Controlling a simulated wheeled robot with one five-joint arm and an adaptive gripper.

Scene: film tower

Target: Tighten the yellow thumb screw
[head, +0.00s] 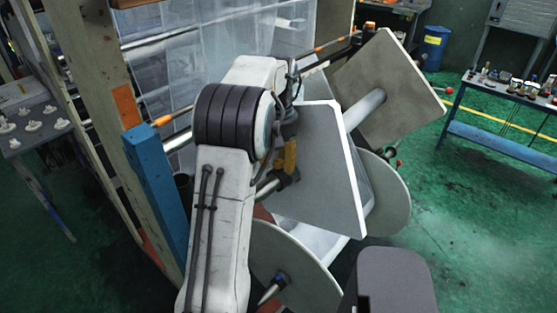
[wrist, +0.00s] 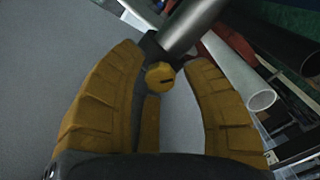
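The yellow thumb screw (wrist: 160,76) shows in the wrist view as a round knob with a dark slot. It sits on a dark collar (wrist: 150,45) at the end of a grey metal shaft (wrist: 196,22). My gripper (wrist: 172,60) has its yellow fingers spread, one on each side of the knob, with a visible gap on both sides. In the head view my gripper (head: 288,158) is partly hidden behind my arm, beside a grey square plate (head: 328,165). The screw cannot be made out in the head view.
The grey plate fills the left of the wrist view, close to my fingers. A pale tube (wrist: 245,78) lies to the right. Round discs (head: 388,195) and a second square plate (head: 385,85) stand nearby. A blue post (head: 155,190) is left of my arm.

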